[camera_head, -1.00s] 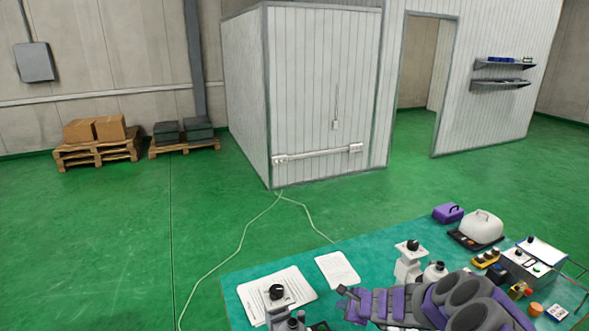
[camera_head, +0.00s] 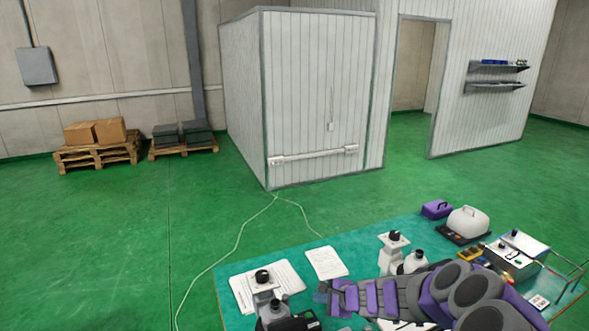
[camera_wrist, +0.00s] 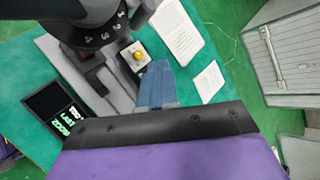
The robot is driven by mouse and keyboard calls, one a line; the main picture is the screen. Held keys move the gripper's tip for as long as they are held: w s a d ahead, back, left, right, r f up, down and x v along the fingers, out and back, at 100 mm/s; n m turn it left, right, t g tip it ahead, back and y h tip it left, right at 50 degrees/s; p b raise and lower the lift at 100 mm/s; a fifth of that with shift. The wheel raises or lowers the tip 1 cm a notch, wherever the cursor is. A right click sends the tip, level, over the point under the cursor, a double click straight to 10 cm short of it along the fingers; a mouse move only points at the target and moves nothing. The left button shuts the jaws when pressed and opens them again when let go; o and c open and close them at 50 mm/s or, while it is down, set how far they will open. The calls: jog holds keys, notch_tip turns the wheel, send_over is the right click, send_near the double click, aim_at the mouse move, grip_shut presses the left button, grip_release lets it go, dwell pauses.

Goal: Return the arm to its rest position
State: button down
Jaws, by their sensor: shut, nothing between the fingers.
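My arm reaches in from the lower right in the head view, purple and grey, over the bench. My gripper (camera_head: 328,293) is at its left end, shut and empty, between the black-and-white instrument (camera_head: 265,290) at left and the white instrument (camera_head: 394,255) at right. In the wrist view, the closed blue-grey fingers (camera_wrist: 156,85) point away over the green bench top (camera_wrist: 200,60). They appear apart from the nearby objects, though their height is hard to judge.
A display (camera_wrist: 57,110) with green digits lies left in the wrist view. Papers (camera_head: 326,263), a purple case (camera_head: 437,208), a white-covered device (camera_head: 468,221) and a control box (camera_head: 514,262) stand on the bench. Open green floor (camera_head: 110,220) lies beyond.

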jog(key=s+a+r+n+g+y+b, duration=0.1)
jog(key=s+a+r+n, duration=0.1)
jog(key=s+a+r, duration=0.1)
jog(key=s+a+r+n+y+b, duration=0.1)
jog(key=s+a+r+n, duration=0.2)
jog(key=s+a+r, duration=0.1)
jog(key=shift+a+r+n+g, duration=0.2)
jog(key=shift+a+n+g, duration=0.1)
jog(key=shift+a+g, duration=0.1)
jog(key=s+n, duration=0.1)
jog(key=s, duration=0.1)
jog(key=s+a+r+n+g, duration=0.1)
jog(key=s, duration=0.1)
jog(key=s+r+n+b, duration=0.1)
jog(key=s, duration=0.1)
jog(key=shift+s+a+r+n+g, duration=0.25)
jog(key=shift+s+a+n+g, duration=0.05)
jog(key=shift+s+a+g, duration=0.1)
jog(key=s+d+f+n+g+h+b, duration=0.1)
jog(key=s+d+n+g+h+b, duration=0.15)
jog(key=s, duration=0.85)
jog(key=s+d+f+n+g+h+b, duration=0.1)
jog(key=s+d+n+g+h, duration=0.2)
jog(key=s, duration=0.7)
jog(key=s+d+f+n+h+b, duration=0.2)
jog(key=s+d+h, duration=0.1)
jog(key=s+d, duration=0.7)
jog(key=shift+s+f+h, duration=0.2)
jog(key=shift+s+h, duration=0.15)
jog(key=shift+s, duration=0.5)
